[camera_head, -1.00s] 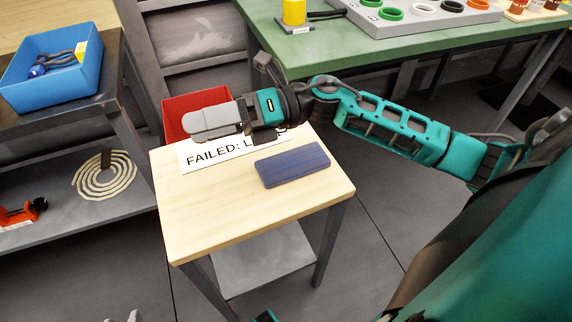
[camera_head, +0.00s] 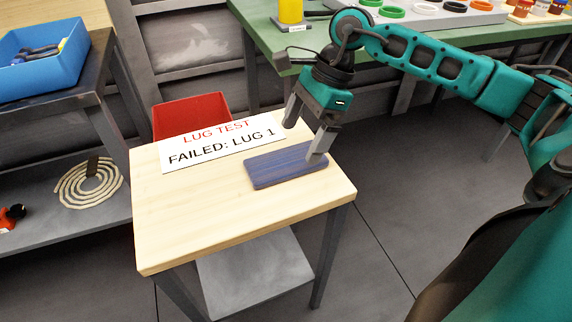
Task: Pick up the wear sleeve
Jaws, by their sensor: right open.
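I cannot make out a wear sleeve for certain in the head view. A flat dark blue slab (camera_head: 280,168) lies on the small wooden table (camera_head: 200,225), with nothing clearly visible on top of it. My right gripper (camera_head: 302,145) points down over the slab's far right part. Its two fingers are apart, and I see nothing held between them. The right fingertip appears close to the slab's right end; whether it touches is unclear. My left gripper is not in view.
A white sign (camera_head: 222,143) reading "LUG TEST FAILED: LUG 1" stands behind the slab. A red bin (camera_head: 190,112) is behind it. The green bench (camera_head: 268,38) holds a yellow cylinder (camera_head: 290,10) and a grey ring tray (camera_head: 400,17). A blue bin (camera_head: 45,75) stands left.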

